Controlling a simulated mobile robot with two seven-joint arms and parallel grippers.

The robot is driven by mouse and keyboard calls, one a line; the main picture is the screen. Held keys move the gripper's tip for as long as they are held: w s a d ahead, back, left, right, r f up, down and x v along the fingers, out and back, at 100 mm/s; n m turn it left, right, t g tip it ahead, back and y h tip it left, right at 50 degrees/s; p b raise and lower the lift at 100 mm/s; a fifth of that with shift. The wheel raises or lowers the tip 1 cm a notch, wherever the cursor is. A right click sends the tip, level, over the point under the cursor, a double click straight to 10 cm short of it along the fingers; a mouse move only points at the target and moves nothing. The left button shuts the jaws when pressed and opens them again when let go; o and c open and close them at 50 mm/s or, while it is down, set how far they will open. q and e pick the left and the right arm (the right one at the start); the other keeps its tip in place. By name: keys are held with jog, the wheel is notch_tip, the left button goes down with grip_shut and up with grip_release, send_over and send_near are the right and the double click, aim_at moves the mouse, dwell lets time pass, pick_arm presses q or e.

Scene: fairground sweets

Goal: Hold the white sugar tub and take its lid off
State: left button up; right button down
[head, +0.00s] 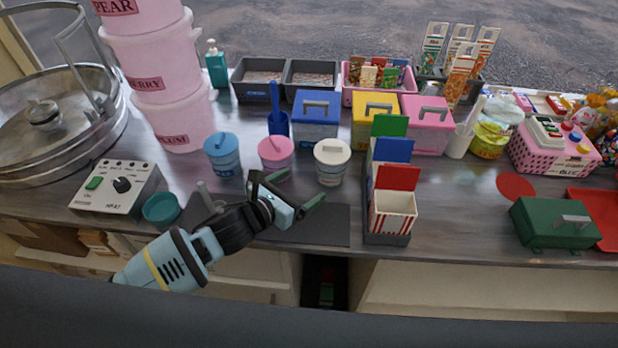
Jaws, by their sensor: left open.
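The white sugar tub (330,173) stands upright on the grey counter, near the middle of the head view. Its white lid (332,151), with a small raised handle on top, sits on it. My left gripper (297,188) is open and empty, in front of and to the left of the white tub. One green-tipped finger lies near the pink tub, the other points toward the front of the white tub. I see no contact with the tub. My right gripper is not in view.
A pink tub (276,153) and a blue tub (222,155) stand left of the white one. A rack of striped boxes (393,212) stands close on its right. Blue (315,120) and yellow (374,120) bins stand behind. A dark mat (325,226) lies in front.

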aim_at(321, 173)
pick_arm(q)
jog(key=x, duration=0.5)
jog(key=shift+f, duration=0.1)
jog(key=b+x, duration=0.2)
jog(key=x, duration=0.3)
jog(key=shift+f, duration=0.15)
jog(key=shift+x, duration=0.8)
jog(key=shift+w+d, duration=0.1)
jog(key=shift+w, duration=0.05)
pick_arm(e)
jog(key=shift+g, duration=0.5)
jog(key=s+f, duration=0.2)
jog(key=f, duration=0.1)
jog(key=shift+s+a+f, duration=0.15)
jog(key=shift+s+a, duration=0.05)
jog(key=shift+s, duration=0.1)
pick_arm(q)
jog(key=shift+r, duration=0.2)
